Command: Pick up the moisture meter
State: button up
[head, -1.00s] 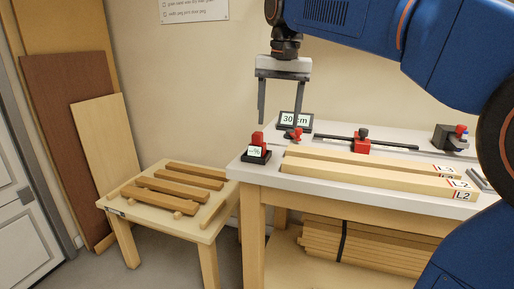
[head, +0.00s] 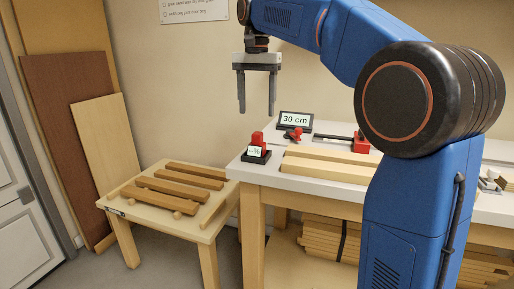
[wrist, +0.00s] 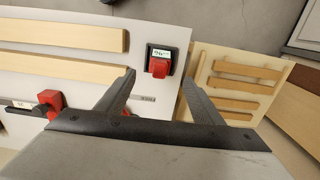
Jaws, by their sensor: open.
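The moisture meter (head: 257,148) is a small device with a red top, a black base and a pale display, at the left end of the white bench top. It also shows in the wrist view (wrist: 160,60), beyond and between my fingertips. My gripper (head: 256,112) points down with its two fingers apart and nothing between them. It hangs above the meter, clear of it. In the wrist view my gripper (wrist: 158,78) has one finger on each side of the meter's line.
A 30 cm display (head: 296,120) and a red clamp-like part (head: 294,133) stand behind and right of the meter. Pale boards (head: 325,166) lie on the bench to its right. A low table (head: 150,216) with several wood strips stands left, beyond a gap.

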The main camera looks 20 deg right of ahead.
aim_at(257, 133)
notch_tip(257, 133, down, 6)
jog(key=shift+f, duration=0.15)
jog(key=shift+w+d+f, duration=0.1)
jog(key=shift+w+f, duration=0.05)
jog(key=shift+f, duration=1.15)
jog(key=shift+w+d+f, duration=0.1)
jog(key=shift+f, duration=1.2)
jog(key=shift+c, duration=0.2)
jog(key=c, duration=1.2)
jog(key=shift+r, duration=0.15)
notch_tip(257, 133, up, 10)
jog(key=shift+f, duration=0.1)
